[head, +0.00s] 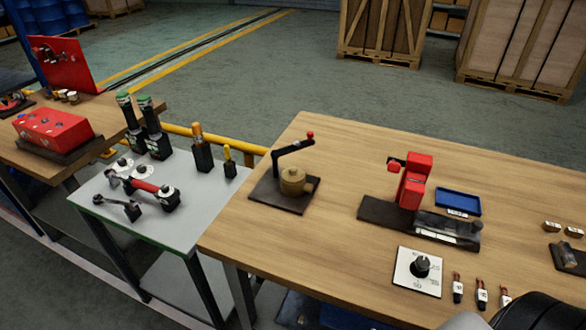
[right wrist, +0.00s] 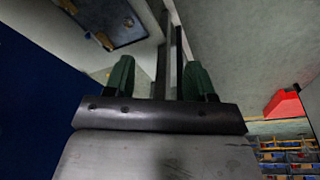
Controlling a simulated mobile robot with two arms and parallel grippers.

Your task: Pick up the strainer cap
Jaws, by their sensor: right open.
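I cannot tell for sure which thing is the strainer cap. A round brass-coloured body with a small top knob (head: 293,181) stands on a dark base plate on the wooden table, under a black lever with a red knob (head: 309,135). My right gripper (right wrist: 158,78) shows in the right wrist view with two green fingers apart and nothing seen between them. No workpiece shows near its fingers. My left gripper is in neither view.
The wooden table (head: 345,238) holds a red fixture (head: 413,182), a blue tray (head: 458,201), a white plate with a dark knob (head: 418,272) and several small parts. A grey table (head: 105,215) with tools adjoins it at left. Wooden crates (head: 383,27) stand behind.

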